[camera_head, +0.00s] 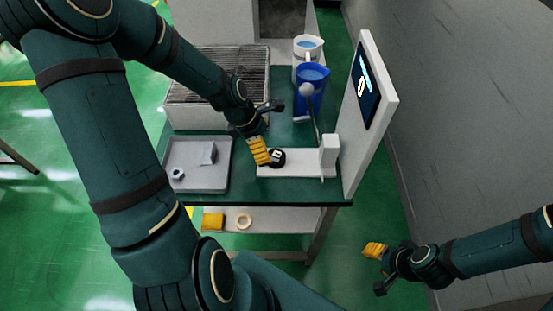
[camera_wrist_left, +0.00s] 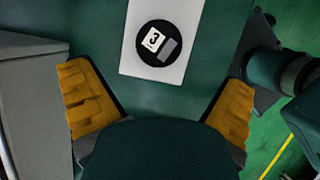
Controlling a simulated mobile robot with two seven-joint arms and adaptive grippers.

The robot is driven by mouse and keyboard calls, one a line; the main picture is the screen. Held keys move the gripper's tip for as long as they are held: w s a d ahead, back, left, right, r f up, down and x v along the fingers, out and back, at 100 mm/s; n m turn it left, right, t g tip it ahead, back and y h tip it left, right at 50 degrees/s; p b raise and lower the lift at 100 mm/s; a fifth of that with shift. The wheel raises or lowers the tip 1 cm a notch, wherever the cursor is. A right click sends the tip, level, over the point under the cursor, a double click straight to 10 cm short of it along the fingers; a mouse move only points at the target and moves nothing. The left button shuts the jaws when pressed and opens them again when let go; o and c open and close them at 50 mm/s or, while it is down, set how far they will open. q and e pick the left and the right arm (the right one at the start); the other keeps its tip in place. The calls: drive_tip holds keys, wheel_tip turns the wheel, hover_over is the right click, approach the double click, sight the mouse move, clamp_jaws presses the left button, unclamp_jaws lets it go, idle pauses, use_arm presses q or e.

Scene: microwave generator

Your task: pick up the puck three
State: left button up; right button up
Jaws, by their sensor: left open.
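Puck three is a black disc with a white label marked 3 and a grey block on top. It lies on a white plate (camera_wrist_left: 187,66) in the left wrist view (camera_wrist_left: 144,53), and at the plate's left end in the head view (camera_head: 278,158). My left gripper (camera_head: 268,132) hangs over the table by the puck. In the left wrist view its yellow-padded fingers (camera_wrist_left: 160,105) are wide apart with nothing between them; the puck is ahead of them. My right gripper (camera_head: 373,268) is beyond the table's right front corner, its fingers apart and empty.
A grey tray (camera_head: 222,178) with small parts is at the left. A grilled box (camera_head: 185,112) stands behind it. A blue pitcher (camera_head: 308,103), a white pitcher (camera_head: 305,46) and a ball-topped lever (camera_head: 307,90) stand behind the plate. An upright screen panel (camera_head: 352,160) bounds the right.

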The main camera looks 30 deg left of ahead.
sight(275, 156)
use_arm(q)
drive_tip(key=shift+b+x, duration=0.65)
drive_tip(key=shift+x, duration=2.8)
drive_tip(key=shift+w, duration=0.15)
drive_tip(key=c, duration=1.4)
drive_tip(key=shift+r, duration=0.2)
